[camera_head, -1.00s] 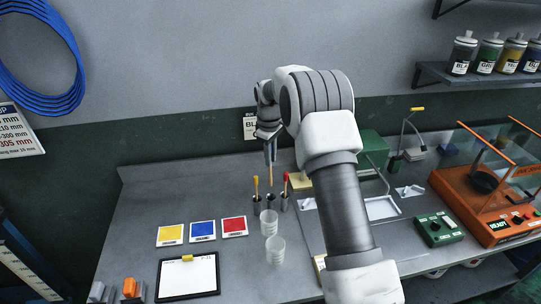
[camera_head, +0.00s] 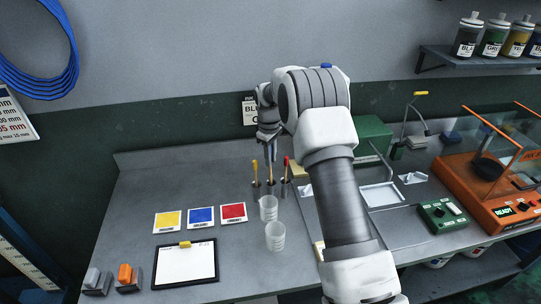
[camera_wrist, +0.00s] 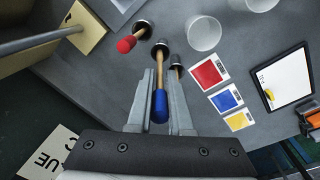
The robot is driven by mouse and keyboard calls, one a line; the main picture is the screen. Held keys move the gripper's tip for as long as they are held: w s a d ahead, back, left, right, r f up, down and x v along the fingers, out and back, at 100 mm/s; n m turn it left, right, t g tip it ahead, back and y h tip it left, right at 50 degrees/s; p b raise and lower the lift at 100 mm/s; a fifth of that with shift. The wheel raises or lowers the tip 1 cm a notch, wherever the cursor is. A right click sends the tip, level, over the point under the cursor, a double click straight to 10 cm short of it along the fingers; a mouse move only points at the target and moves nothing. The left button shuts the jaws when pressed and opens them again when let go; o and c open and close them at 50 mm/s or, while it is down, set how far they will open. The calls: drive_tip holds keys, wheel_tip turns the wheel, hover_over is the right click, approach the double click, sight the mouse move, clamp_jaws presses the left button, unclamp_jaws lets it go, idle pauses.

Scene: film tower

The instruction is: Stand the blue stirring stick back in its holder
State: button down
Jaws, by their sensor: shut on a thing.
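My gripper (camera_head: 270,157) points down over the middle of three small metal holders and is shut on the blue stirring stick. In the wrist view, its blue tip (camera_wrist: 160,106) is between my gripper's fingers (camera_wrist: 160,103), and its wooden shaft runs down to the middle holder (camera_wrist: 160,46). The shaft's lower end appears to be inside the rim; how deep it sits is hidden. In the head view, the middle holder (camera_head: 271,188) stands between the yellow stick (camera_head: 255,172) and the red stick (camera_head: 286,166), each in its own holder.
Two clear cups (camera_head: 269,208) stand in front of the holders. Yellow, blue and red cards (camera_head: 201,216) and a clipboard (camera_head: 186,265) lie left. A green box (camera_head: 374,134) and an orange machine (camera_head: 480,190) stand right. The bench's left back is clear.

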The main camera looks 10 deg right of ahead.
sight(270, 170)
drive_tip(key=shift+f+b, duration=1.25)
drive_tip(key=shift+f, duration=0.95)
drive_tip(key=c, duration=0.8)
unclamp_jaws()
drive_tip(key=shift+o, duration=0.2)
drive_tip(key=shift+r, duration=0.15)
wheel_tip(270, 170, up, 17)
drive_tip(key=s, duration=0.1)
drive_tip(key=shift+a+b, duration=0.35)
drive_tip(key=shift+b, duration=0.1)
drive_tip(key=shift+s, duration=0.1)
drive_tip(key=shift+r, duration=0.1)
